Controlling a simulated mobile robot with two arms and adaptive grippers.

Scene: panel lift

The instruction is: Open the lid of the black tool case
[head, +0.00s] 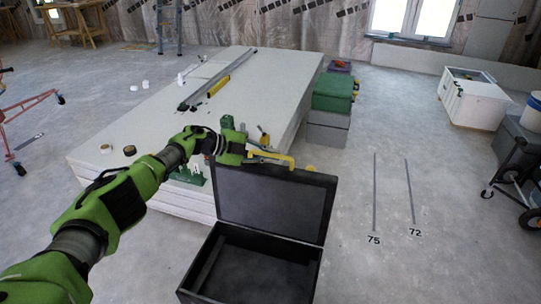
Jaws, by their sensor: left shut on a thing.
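The black tool case (213,262) stands on the floor at the bottom centre of the head view, in front of the stack of panels. Its lid (272,204) is raised and stands steeply up at the back of the case, showing its dark inner face. The inside of the case is open to view and looks empty. My left arm reaches in from the left, and my left gripper (268,160) is at the lid's top edge, shut on it. The exact finger contact is small and partly hidden. My right gripper is not in view.
A stack of pale panels (140,118) lies behind the case, with a level, tape rolls and small tools on top. Green and grey boxes (333,92) stand at its right side. The floor to the right, with strips marked 75 and 72, is clear.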

